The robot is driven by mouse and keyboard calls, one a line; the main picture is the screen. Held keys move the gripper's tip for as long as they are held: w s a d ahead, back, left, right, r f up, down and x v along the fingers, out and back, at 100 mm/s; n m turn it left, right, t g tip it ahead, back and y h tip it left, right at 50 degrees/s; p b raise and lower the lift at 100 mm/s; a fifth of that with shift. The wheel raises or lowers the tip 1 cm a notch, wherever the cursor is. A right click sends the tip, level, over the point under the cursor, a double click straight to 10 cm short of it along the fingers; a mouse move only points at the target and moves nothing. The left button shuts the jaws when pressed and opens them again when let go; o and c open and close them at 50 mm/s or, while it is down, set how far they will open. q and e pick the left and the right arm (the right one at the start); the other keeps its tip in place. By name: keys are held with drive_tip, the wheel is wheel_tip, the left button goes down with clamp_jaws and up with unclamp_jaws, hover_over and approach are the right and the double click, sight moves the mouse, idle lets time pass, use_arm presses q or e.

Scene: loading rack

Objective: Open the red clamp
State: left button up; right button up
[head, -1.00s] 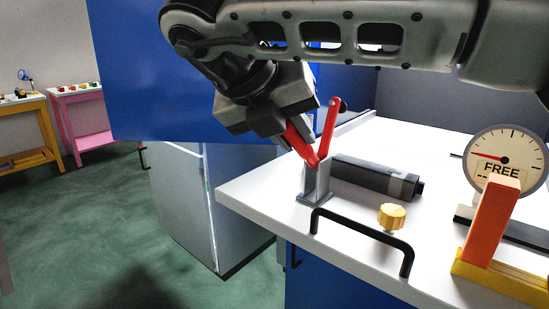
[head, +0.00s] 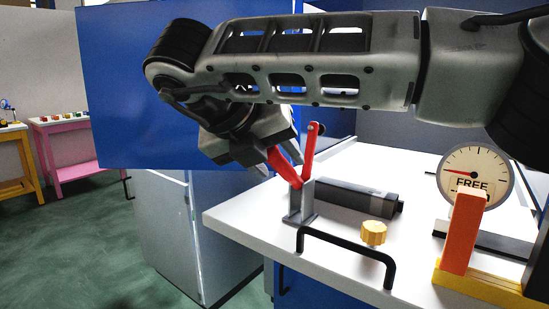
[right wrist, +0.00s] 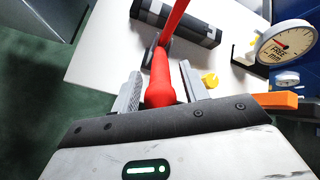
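The red clamp (head: 308,152) stands on a grey bracket at the near left corner of the white worktop. One red arm rises upright to a dark tip. Its other red arm, the handle, leans left into my right gripper (head: 277,165). The handle's end is hidden by the gripper body. My left gripper is not in view.
A dark cylinder (head: 350,198) lies behind the clamp. A yellow knob (head: 373,233), a black bar handle (head: 345,250), an orange block (head: 462,232) and a dial reading FREE (head: 474,178) are to the right. A blue panel (head: 120,90) stands behind my arm.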

drive_tip(key=v, duration=1.6)
